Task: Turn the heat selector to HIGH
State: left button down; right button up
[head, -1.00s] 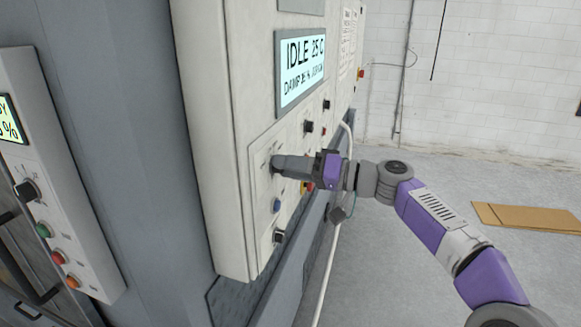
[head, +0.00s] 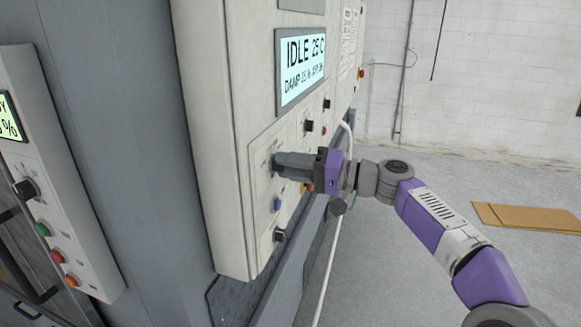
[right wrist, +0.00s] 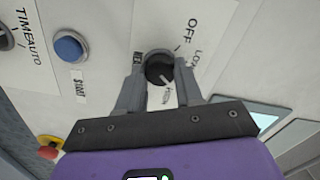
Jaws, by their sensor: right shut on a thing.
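The heat selector is a dark round knob (right wrist: 160,68) on the pale control panel (head: 262,205), between my fingers in the right wrist view. Its white pointer mark faces down and slightly right, toward a small, hard-to-read label below it. OFF is printed at its upper right, and a label starting with LO is at its right, partly covered by a finger. My right gripper (right wrist: 160,90) is shut on the knob, one finger on each side. In the head view, the right gripper (head: 278,164) reaches the panel from the right and hides the knob.
A blue START button (right wrist: 70,47) and a TIME knob (right wrist: 5,38) are near the gripper. A red emergency button (right wrist: 49,148) is at lower left. The display (head: 300,66) reads IDLE 25 C. A white pipe (head: 331,255) runs below my right arm.

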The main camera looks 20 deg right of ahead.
jog(key=shift+m, duration=2.1)
jog(key=o, duration=1)
jog(key=shift+o, duration=0.2)
jog(key=v, duration=0.7)
jog(key=shift+s+d+b, duration=0.2)
jog(key=shift+d+b, duration=0.05)
jog(key=shift+b, duration=0.1)
jog(key=shift+f, duration=0.15)
